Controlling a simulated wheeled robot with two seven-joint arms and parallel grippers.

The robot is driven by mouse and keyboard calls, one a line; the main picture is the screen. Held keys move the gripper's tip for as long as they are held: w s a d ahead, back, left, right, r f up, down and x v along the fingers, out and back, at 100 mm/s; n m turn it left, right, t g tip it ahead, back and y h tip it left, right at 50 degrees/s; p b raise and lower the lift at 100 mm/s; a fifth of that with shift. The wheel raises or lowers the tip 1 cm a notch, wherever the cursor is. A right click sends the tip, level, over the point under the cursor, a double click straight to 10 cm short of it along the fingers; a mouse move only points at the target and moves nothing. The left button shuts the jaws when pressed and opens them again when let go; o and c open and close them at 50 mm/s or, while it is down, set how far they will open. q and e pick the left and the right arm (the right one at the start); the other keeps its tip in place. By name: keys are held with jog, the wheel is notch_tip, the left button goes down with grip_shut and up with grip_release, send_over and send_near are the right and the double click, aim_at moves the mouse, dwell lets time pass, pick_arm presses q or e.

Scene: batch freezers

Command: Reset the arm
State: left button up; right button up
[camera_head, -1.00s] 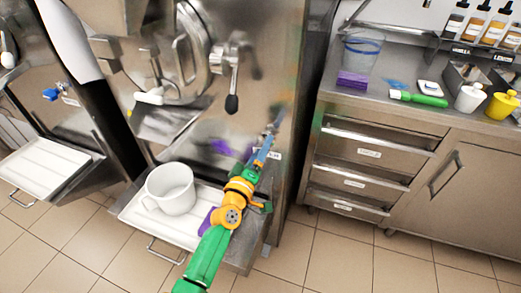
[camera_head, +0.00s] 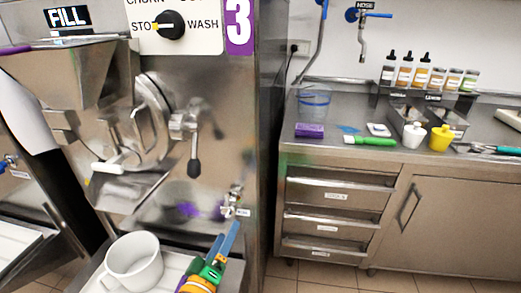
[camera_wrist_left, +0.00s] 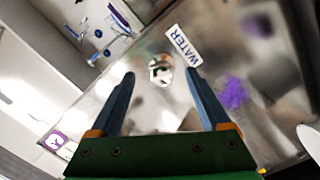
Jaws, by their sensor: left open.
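My left gripper (camera_head: 231,232) shows at the bottom of the head view, with a green body and blue fingers. In the left wrist view its two fingers (camera_wrist_left: 160,75) are apart with nothing between them. Beyond the fingertips is a small metal valve (camera_wrist_left: 160,68) beside a WATER label (camera_wrist_left: 184,45). In the head view this valve (camera_head: 232,200) is on the machine front, just above the fingertips. I cannot tell if they touch. My right gripper is in neither view.
A white pitcher (camera_head: 133,262) stands on the white tray (camera_head: 92,283) left of my arm. Machine 3 has a lever (camera_head: 194,160) and chute (camera_head: 125,188) above. A counter (camera_head: 300,140) on the right holds a clear bucket (camera_head: 313,104), a green-handled tool (camera_head: 370,141) and bottles (camera_head: 405,70).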

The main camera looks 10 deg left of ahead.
pick_arm(q)
jog(key=s+d+f+m+g+h, duration=0.2)
jog(key=s+d+f+m+g, duration=0.2)
jog(key=s+f+m+g, duration=0.5)
jog(key=s+a+f+m+g+y, duration=0.1)
jog(key=s+a+f+g+y, duration=0.15)
jog(key=s, duration=0.45)
jog(key=s+a+f+m+g+y, duration=0.1)
jog(key=s+a+g+y, duration=0.2)
jog(key=s, duration=0.5)
notch_tip(320, 180, down, 14)
jog(key=s+h+p, duration=0.1)
jog(key=h+p, duration=0.1)
jog(key=p, duration=0.1)
jog(key=s+a+f+g+p, duration=0.2)
jog(key=s+f, duration=0.6)
jog(key=s, duration=0.4)
jog(key=shift+s+a+m+y, duration=0.3)
jog(key=shift+a+m+y, duration=0.05)
jog(key=shift+a+m, duration=0.1)
dwell(3.0)
